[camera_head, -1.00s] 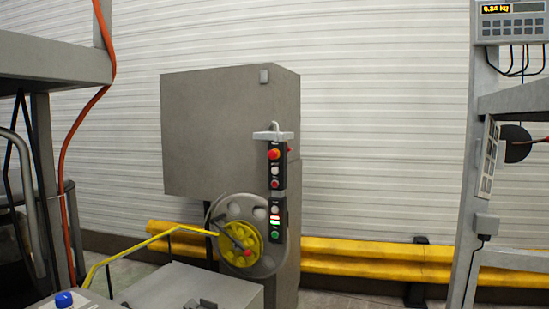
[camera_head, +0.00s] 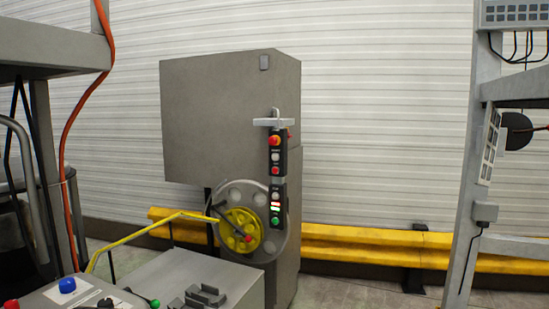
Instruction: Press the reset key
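A tall grey machine (camera_head: 215,120) stands in the middle with a black vertical button strip (camera_head: 277,180) on its front. The strip carries a red mushroom button (camera_head: 275,141), smaller white and red buttons, lit red and green indicators and a green button (camera_head: 275,220) at the bottom. I cannot read its labels, so I cannot tell which one is the reset key. A grey control panel (camera_head: 45,300) at the bottom left has a blue button (camera_head: 67,285), a red button (camera_head: 11,304) and a green knob (camera_head: 154,303). Neither of my grippers is in view.
A grey wheel with a yellow hub (camera_head: 242,230) sits low on the machine, with a yellow bent rail (camera_head: 135,243) to its left. A grey box (camera_head: 190,270) stands in front. Yellow guardrails (camera_head: 370,250) run along the wall. A grey post with a keypad (camera_head: 489,145) stands right.

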